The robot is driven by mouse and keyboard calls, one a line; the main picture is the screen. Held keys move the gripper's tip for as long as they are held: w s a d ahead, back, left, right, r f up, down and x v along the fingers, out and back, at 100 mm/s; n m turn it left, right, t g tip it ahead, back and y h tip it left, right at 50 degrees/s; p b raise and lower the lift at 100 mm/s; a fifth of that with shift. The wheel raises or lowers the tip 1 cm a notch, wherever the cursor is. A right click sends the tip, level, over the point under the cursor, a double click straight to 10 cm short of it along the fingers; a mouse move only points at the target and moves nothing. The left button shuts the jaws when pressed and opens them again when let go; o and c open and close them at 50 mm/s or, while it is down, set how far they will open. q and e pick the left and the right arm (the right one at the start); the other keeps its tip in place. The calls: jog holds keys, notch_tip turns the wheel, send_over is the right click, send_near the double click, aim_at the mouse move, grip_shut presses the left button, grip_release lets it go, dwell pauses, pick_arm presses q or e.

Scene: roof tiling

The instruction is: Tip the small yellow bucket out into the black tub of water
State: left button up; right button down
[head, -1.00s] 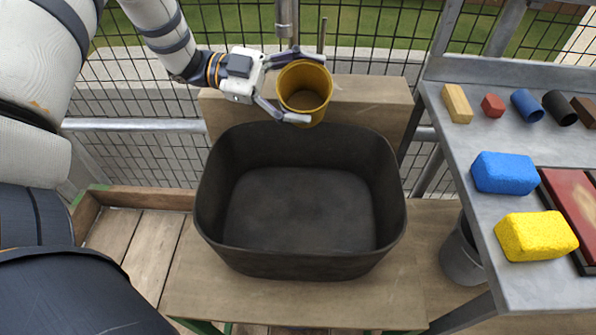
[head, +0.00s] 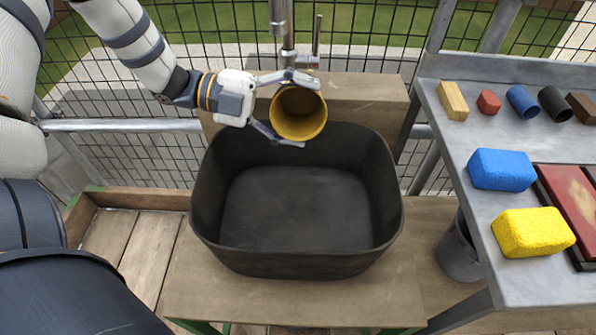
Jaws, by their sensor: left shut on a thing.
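The small yellow bucket (head: 299,116) is held by my left gripper (head: 284,110) over the far rim of the black tub. Its fingers reach around the bucket's sides from the left. The bucket is tilted, its mouth facing toward me and down to the tub, and its inner wall shows. No stream is visible leaving it. The black tub (head: 298,262) stands on a wooden bench; its inside looks dark, and I cannot make out a water surface. My right gripper is not in view.
A metal tap (head: 281,22) stands behind the bucket, close to it. A grey table at right holds a blue sponge (head: 502,170), a yellow sponge (head: 533,232) and small blocks. A grey bucket (head: 459,250) sits below. Wire mesh fencing (head: 120,160) runs behind.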

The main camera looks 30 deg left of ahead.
aim_at(299, 139)
pick_arm(q)
jog(key=shift+f+m, duration=0.1)
jog(key=shift+m, duration=0.2)
jog(key=shift+s+d+f+m+b, duration=0.2)
jog(key=shift+s+d+f+m, duration=0.1)
jog(key=shift+s+f, duration=0.3)
jog(key=shift+s+d+f+m+b, duration=0.15)
jog(key=shift+s+d+f+m, duration=0.2)
jog(key=shift+f, duration=0.35)
jog(key=shift+r, duration=0.2)
jog(key=shift+s+f+m+t, duration=0.1)
jog(key=shift+m+t, duration=0.15)
jog(key=shift+t, duration=0.15)
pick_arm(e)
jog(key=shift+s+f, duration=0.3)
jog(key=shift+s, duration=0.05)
pick_arm(q)
jog(key=shift+s+p, duration=0.1)
jog(key=shift+p, duration=0.3)
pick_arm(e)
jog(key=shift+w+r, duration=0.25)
pick_arm(q)
jog(key=shift+d+m, duration=0.1)
jog(key=shift+m, duration=0.2)
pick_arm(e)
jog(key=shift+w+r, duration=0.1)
